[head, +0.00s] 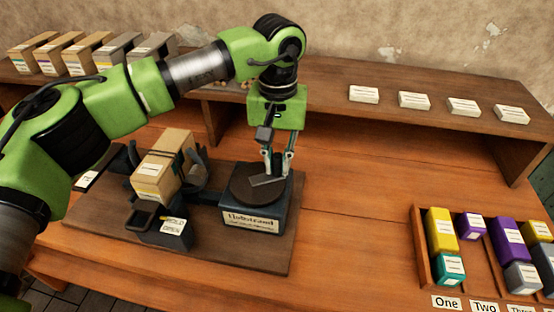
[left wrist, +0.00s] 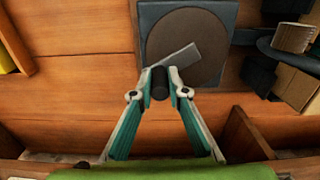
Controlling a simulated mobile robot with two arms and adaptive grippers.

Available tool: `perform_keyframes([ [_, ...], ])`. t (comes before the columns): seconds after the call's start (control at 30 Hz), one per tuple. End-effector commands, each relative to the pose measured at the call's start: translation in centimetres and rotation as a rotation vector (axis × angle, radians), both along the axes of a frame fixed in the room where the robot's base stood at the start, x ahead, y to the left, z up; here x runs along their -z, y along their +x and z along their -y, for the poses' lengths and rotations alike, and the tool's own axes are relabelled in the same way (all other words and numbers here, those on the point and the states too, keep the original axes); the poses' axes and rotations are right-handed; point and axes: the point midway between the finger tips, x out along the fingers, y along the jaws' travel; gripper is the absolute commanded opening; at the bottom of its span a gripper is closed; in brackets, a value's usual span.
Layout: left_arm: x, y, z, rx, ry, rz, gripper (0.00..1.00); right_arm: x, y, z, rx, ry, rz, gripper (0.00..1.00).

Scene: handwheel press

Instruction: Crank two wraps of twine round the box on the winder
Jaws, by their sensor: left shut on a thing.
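A tan cardboard box (head: 158,172) sits tilted in the dark cradle of the winder on the left of the board, with a thin dark line across its top; I cannot tell whether that is twine. The winder's round dark turntable (head: 246,192), with a grey crank arm (head: 266,181), sits on a labelled block to its right. My left gripper (head: 277,170) points down at the crank's far right end. In the left wrist view, its fingertips are shut on a dark crank knob (left wrist: 160,84) at the end of the grey arm (left wrist: 180,60). My right gripper is out of view.
A dark block with a white label (head: 174,233) stands in front of the box. A divided tray (head: 423,262) of coloured boxes is at the right. A raised shelf (head: 330,112) behind carries several boxes and white cards. The table between winder and tray is clear.

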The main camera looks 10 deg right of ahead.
Motion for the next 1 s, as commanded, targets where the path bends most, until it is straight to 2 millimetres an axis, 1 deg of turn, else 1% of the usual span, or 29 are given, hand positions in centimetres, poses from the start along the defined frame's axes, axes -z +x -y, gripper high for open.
perform_keyframes([
  [0.3, 0.0, 0.0, 0.0, 0.001, -0.001, 0.0, 0.0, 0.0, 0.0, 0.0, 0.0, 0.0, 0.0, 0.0],
  [0.33, 0.0, 0.0, 0.0, 0.001, -0.001, 0.0, 0.2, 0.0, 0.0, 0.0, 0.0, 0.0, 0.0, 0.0],
  [0.37, 0.0, 0.0, 0.0, 0.001, -0.001, 0.0, 0.28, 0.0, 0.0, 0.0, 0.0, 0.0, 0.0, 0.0],
  [0.4, 0.0, 0.0, 0.0, 0.0, -0.001, 0.0, 0.32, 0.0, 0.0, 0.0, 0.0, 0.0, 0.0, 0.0],
  [0.77, -0.2, 0.0, 0.0, 0.0, 0.0, 0.0, 0.32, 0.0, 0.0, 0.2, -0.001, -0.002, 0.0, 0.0],
  [0.87, -1.2, 0.0, 0.0, -0.001, 0.0, 0.001, 0.32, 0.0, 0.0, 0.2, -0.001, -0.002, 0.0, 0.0],
  [0.97, -3.0, 0.1, 0.1, -0.001, -0.002, 0.003, 0.32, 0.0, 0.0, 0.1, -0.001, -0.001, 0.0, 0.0],
  [1.0, -3.9, 0.1, 0.0, -0.002, -0.001, 0.004, 0.32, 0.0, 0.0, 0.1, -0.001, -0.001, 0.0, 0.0],
])
